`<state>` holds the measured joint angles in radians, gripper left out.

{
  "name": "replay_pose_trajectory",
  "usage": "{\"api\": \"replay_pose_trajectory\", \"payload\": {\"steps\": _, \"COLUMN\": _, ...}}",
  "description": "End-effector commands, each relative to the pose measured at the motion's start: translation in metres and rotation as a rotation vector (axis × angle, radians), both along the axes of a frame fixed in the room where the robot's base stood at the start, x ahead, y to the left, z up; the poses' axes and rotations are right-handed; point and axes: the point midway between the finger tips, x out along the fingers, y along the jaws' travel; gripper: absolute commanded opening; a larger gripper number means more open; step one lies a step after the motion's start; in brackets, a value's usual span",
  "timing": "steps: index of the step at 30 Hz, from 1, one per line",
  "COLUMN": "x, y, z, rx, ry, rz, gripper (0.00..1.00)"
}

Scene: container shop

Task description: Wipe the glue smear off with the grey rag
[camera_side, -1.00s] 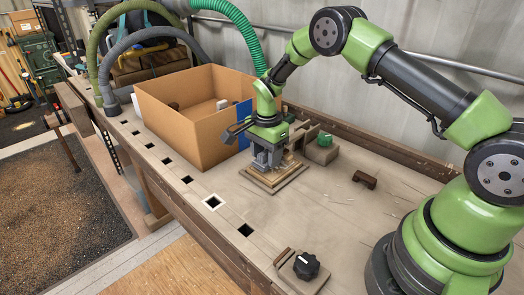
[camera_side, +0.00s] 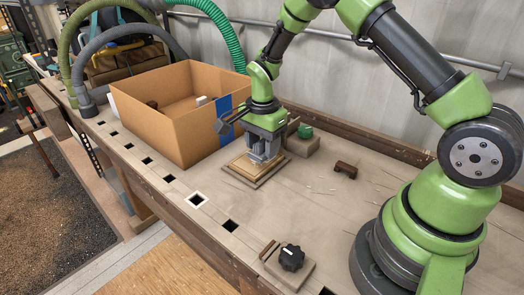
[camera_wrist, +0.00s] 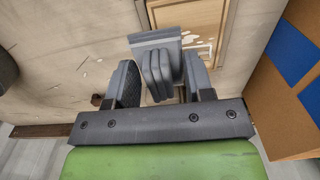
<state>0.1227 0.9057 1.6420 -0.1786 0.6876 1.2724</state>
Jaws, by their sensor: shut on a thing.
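My gripper (camera_side: 263,150) is shut on the grey rag, low over a framed wooden panel on the bench. The folded rag (camera_wrist: 157,65) shows between my two dark fingers in the wrist view. The panel (camera_side: 238,172) has a raised, stepped edge; part of it also shows at the top of the wrist view (camera_wrist: 200,14). Whitish marks (camera_wrist: 196,42) show beside the rag at the panel's edge; I cannot tell if they are the glue smear. The rag and my fingers hide part of the panel. I cannot tell whether the rag touches it.
An open cardboard box (camera_side: 150,128) with blue tape stands close left of my gripper. A block with a green item (camera_side: 305,132) is just behind right. A small brown piece (camera_side: 346,169) lies further right. A black knob (camera_side: 291,257) sits at the front. The bench between is mostly clear.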

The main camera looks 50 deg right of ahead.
Motion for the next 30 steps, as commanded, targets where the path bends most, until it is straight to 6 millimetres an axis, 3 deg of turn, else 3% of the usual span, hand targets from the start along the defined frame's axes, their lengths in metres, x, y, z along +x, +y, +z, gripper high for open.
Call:
{"api": "replay_pose_trajectory", "payload": {"steps": 10, "x": 0.0, "y": 0.0, "z": 0.029, "rx": 0.0, "ry": -0.002, "rz": 0.001, "gripper": 0.29}}
{"api": "replay_pose_trajectory", "payload": {"steps": 30, "x": -0.004, "y": 0.007, "z": 0.031, "rx": 0.0, "ry": 0.001, "rz": 0.003, "gripper": 0.29}}
